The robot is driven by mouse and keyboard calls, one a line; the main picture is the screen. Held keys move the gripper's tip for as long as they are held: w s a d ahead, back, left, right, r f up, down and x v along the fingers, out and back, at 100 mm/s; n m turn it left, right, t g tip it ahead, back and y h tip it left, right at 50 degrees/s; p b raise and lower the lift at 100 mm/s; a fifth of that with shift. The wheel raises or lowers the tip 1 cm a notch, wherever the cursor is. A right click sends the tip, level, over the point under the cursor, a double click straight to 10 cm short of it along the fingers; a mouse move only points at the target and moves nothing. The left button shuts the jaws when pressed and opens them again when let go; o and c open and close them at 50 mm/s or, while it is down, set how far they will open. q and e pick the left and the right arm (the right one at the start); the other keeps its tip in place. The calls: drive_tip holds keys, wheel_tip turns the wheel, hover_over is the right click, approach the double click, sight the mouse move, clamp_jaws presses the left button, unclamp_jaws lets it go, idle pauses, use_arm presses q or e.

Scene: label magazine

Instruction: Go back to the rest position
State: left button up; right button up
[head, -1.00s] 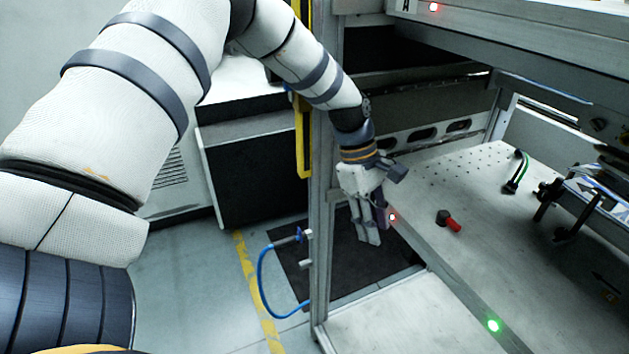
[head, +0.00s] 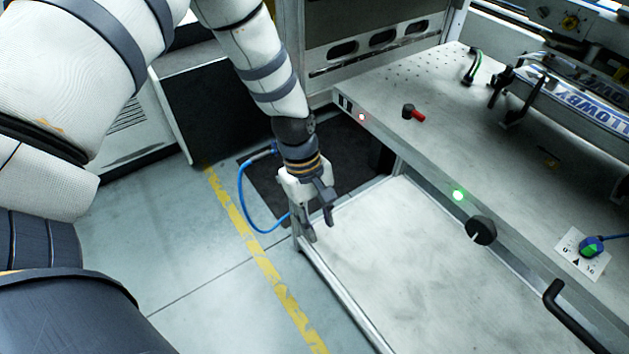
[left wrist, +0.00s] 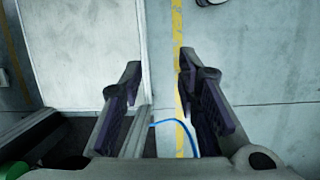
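My left gripper (head: 320,228) points downward near the far left corner of the lower white shelf (head: 400,265) in the head view. In the left wrist view its two dark fingers (left wrist: 160,100) stand apart with nothing between them but floor and the frame edge behind. It is open and empty. My right gripper does not show in either view.
The upper metal table (head: 440,120) carries a red-handled knob (head: 414,113) and a labelled machine (head: 575,100). A green light (head: 458,195) and a black knob (head: 481,230) sit on its front edge. A blue hose (head: 243,200) loops left of the shelf. Floor at left is clear.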

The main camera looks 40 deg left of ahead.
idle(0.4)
use_arm(q)
drive_tip(key=s+d+f+m+g+y, duration=0.1)
drive_tip(key=s+f+m, duration=0.2)
drive_tip(key=s, duration=0.4)
drive_tip(key=s+d+f+m, duration=0.1)
drive_tip(key=s+f+m, duration=0.25)
drive_tip(key=s, duration=0.45)
drive_tip(key=s+a+r+m+g+y, duration=0.1)
drive_tip(key=s+m, duration=0.5)
drive_tip(key=s, duration=0.9)
drive_tip(key=shift+a+y+p, duration=0.35)
drive_tip(key=shift+y, duration=0.15)
